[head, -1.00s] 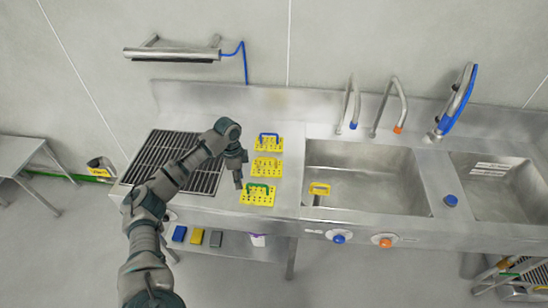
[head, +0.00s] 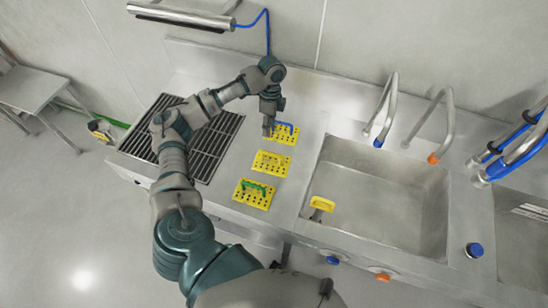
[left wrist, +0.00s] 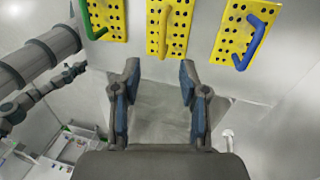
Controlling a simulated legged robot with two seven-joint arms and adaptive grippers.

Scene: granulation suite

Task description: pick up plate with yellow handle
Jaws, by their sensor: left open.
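The yellow perforated plate with the yellow handle (head: 271,163) lies flat on the steel counter, between the plate with the blue handle (head: 288,135) and the plate with the green handle (head: 254,193). My left gripper (head: 268,130) is above the counter, by the left edge of the blue-handled plate, and hides part of it. In the left wrist view, the open, empty fingers (left wrist: 158,80) point toward the yellow-handled plate (left wrist: 170,35), apart from it. The green-handled plate (left wrist: 104,20) is at left and the blue-handled plate (left wrist: 238,32) at right.
A dark slatted grate (head: 205,150) lies left of the plates. Taps (head: 390,110) rise behind the sink. A strip of bare counter borders the plates.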

